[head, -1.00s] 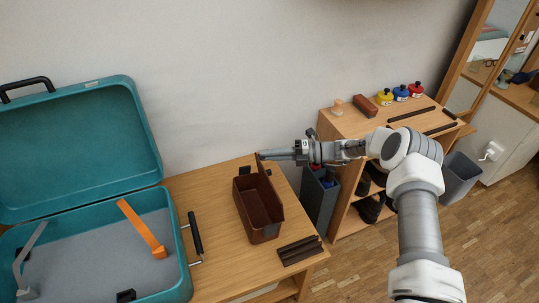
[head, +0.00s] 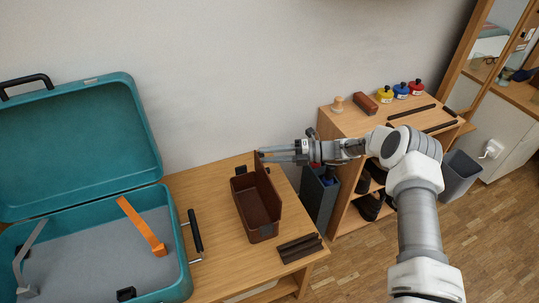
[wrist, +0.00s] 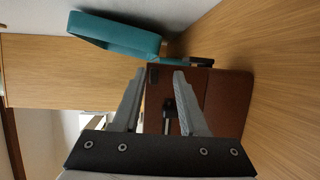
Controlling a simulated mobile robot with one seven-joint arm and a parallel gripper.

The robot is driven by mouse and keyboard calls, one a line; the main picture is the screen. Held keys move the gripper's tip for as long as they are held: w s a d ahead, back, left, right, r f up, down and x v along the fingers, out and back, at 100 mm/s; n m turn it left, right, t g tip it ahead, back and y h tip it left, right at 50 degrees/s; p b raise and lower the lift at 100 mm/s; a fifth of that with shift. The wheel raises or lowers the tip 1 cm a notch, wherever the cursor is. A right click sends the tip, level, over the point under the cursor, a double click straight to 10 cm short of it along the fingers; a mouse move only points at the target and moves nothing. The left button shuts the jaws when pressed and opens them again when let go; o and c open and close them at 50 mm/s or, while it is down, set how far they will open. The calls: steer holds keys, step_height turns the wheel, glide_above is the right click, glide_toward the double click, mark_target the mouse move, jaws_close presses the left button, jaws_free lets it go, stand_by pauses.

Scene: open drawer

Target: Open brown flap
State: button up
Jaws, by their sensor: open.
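A brown box (head: 263,232) stands on the wooden table, with its dark inside showing from above. Its brown flap (head: 268,190) stands up roughly vertical along the box's right side, so the box is uncovered. My gripper (head: 262,154) is open at the far top corner of the flap, coming from the right. In the head view I cannot tell whether a finger touches the flap. In the wrist view my open gripper (wrist: 159,74) has its two fingers apart, with the brown surface (wrist: 228,100) close beyond and to the right.
A large open teal suitcase (head: 180,275) lies left of the box. Dark bars (head: 300,248) lie at the table's front right. A shelf (head: 350,125) with coloured bottles stands behind my arm, and a dark bin (head: 319,200) stands beside the table.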

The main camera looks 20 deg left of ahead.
steer(key=shift+w+d+r, duration=0.15)
steer(key=shift+w+d, duration=0.05)
steer(key=shift+d, duration=0.35)
steer(key=p+v, duration=0.2)
steer(key=v, duration=1.4)
steer(key=shift+d, duration=0.15)
